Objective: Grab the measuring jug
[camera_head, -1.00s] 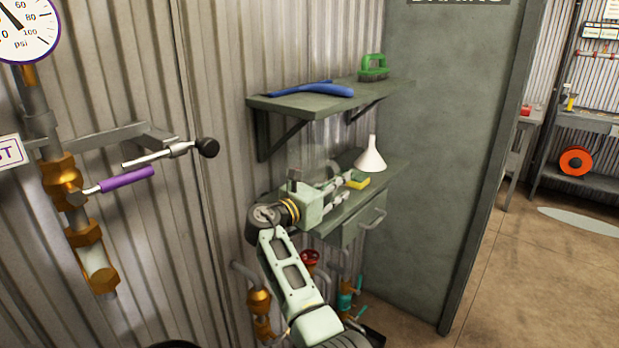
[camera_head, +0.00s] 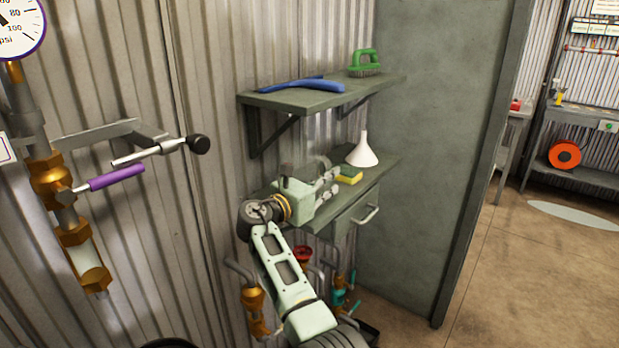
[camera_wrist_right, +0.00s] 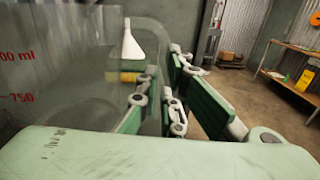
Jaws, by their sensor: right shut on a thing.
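The measuring jug (camera_wrist_right: 60,85) is clear, with red markings, and fills the left of the right wrist view. In the head view it is see-through and hard to make out at the lower shelf. My right gripper (camera_head: 332,182) reaches over that shelf, short of the sponge and funnel. In the right wrist view its green-padded fingers (camera_wrist_right: 165,108) stand on either side of the jug's near edge, one seen through the clear wall. It is shut on the jug; the exact contact is unclear. My left gripper is not in view.
A white funnel (camera_head: 363,152) and a yellow-green sponge (camera_head: 349,175) stand on the lower shelf (camera_head: 378,168). Above, an upper shelf (camera_head: 300,97) holds a blue tool (camera_head: 302,86) and a green brush (camera_head: 364,62). A purple-handled valve lever (camera_head: 117,178) sticks out at left.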

